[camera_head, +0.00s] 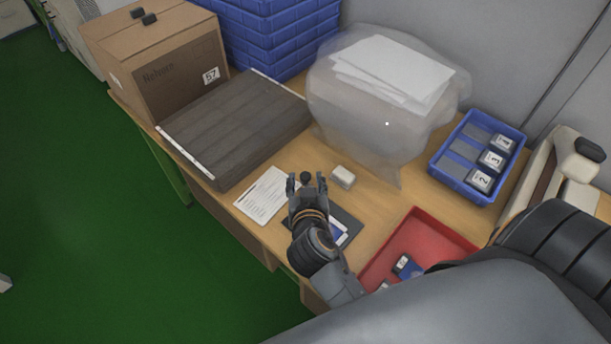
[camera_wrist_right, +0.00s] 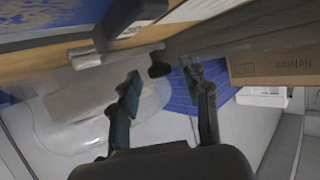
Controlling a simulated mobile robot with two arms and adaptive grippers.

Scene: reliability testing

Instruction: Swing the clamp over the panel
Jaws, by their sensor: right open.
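My right gripper (camera_head: 307,182) is open above the table's front part, and its two fingers also show in the wrist view (camera_wrist_right: 160,85). A small dark knob (camera_wrist_right: 159,66) shows between the fingertips; it also shows in the head view (camera_head: 306,177). It may belong to the clamp, but I cannot tell whether the fingers touch it. A dark grey ribbed slab with pale edge strips (camera_head: 238,125), possibly the panel, lies to the left of the gripper. No clamp shows clearly. My left gripper is out of view.
A white paper (camera_head: 265,194) and a small pale block (camera_head: 343,177) lie near the gripper. A carton (camera_head: 152,65), blue bins (camera_head: 277,38), a clear bag with white sheets (camera_head: 345,108), a blue tray (camera_head: 447,183) and a red tray (camera_head: 425,225) take up the table.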

